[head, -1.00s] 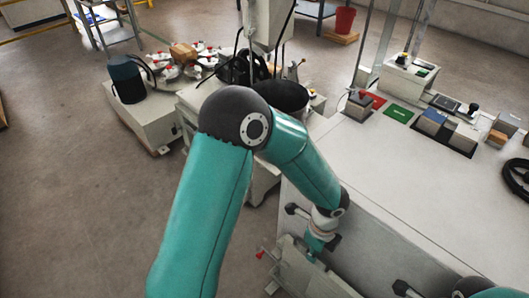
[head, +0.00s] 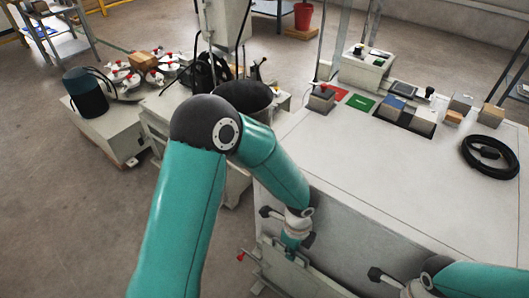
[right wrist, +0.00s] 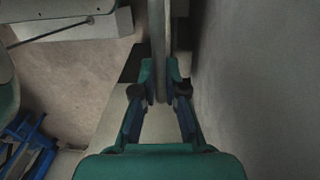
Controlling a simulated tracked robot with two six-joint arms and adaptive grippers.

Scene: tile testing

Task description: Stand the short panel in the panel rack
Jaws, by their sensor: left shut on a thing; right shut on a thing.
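A light grey panel (head: 285,276) stands low in front of the bench's side, at the bottom of the head view; its lower part is cut off. My left gripper (head: 292,253) points down and is shut on its top edge. In the right wrist view a thin upright panel (right wrist: 157,35) is seen edge-on, and my right gripper (right wrist: 160,95) is shut on it between both fingers. In the head view my right arm enters at bottom right, its fingertips out of frame. I cannot make out the panel rack for certain.
The white bench (head: 400,185) fills the right, with a black cable coil (head: 490,156) and several small blocks on top. A small red knob (head: 240,257) is left of the panel. Open floor (head: 60,210) lies left.

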